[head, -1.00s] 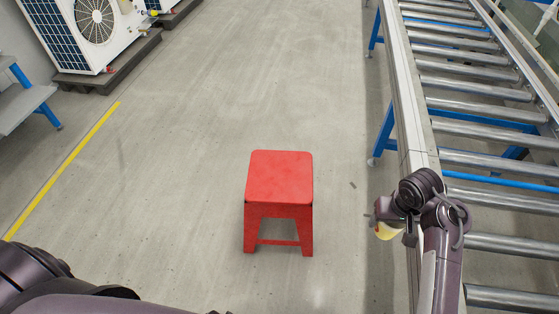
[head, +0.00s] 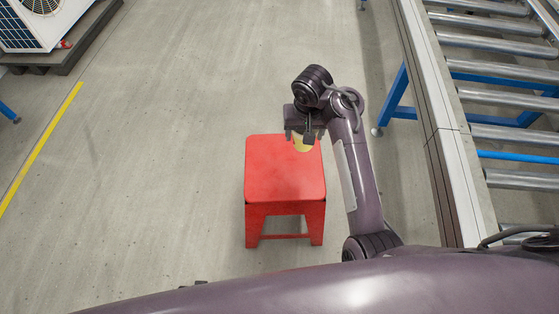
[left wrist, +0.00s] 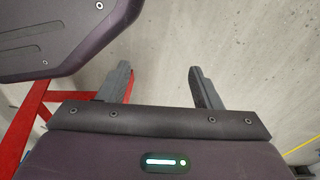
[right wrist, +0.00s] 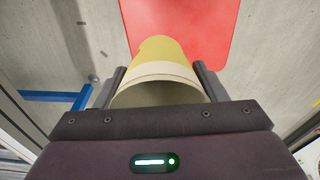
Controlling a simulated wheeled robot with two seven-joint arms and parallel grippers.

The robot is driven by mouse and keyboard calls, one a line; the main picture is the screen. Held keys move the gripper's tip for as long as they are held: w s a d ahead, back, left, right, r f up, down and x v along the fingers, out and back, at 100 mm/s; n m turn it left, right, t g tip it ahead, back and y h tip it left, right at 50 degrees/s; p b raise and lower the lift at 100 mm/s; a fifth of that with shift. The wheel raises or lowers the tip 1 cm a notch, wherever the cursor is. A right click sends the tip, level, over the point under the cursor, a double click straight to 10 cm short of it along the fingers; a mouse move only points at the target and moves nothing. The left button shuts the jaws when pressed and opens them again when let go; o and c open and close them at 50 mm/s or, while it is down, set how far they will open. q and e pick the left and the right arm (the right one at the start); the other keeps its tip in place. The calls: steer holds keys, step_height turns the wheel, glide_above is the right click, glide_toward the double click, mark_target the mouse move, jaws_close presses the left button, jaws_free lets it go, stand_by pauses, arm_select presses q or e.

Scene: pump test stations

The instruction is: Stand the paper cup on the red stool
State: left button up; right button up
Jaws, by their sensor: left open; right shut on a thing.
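The red stool (head: 284,175) stands upright on the floor in the middle of the head view. My right gripper (head: 306,138) is over the back right part of its seat, shut on the yellow paper cup (head: 302,147). In the right wrist view the cup (right wrist: 162,58) sits between the fingers, its open pale mouth towards the wrist, with the red seat (right wrist: 195,25) beyond it. I cannot tell whether the cup's base touches the seat. My left gripper (left wrist: 160,78) is open and empty beside red stool legs (left wrist: 38,100).
A roller conveyor (head: 500,85) with blue legs runs along the right. A heat pump unit (head: 40,22) stands on a dark base at the back left. A yellow line (head: 45,140) marks the floor. The floor left of the stool is clear.

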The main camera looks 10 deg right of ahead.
steer(key=f, duration=0.2)
steer(key=f+b, duration=0.1)
steer(key=f, duration=0.2)
steer(key=shift+s+d, duration=0.2)
step_height(320, 180, down, 10)
steer(key=b, duration=0.4)
steer(key=shift+w+r, duration=0.1)
steer(key=shift+r, duration=0.1)
step_height(320, 180, down, 4)
steer(key=shift+r+b, duration=0.1)
steer(key=shift+b, duration=1.05)
steer(key=shift+a, duration=0.1)
arm_select(q)
steer(key=w+d+r, duration=0.2)
steer(key=r, duration=0.7)
steer(key=w+d+r+m, duration=0.1)
steer(key=w+d+r, duration=0.1)
steer(key=r, duration=0.8)
steer(key=shift+w+d+r+g, duration=0.15)
steer(key=shift+w+r+g, duration=0.15)
steer(key=shift+w, duration=0.55)
arm_select(e)
steer(key=shift+f, duration=0.2)
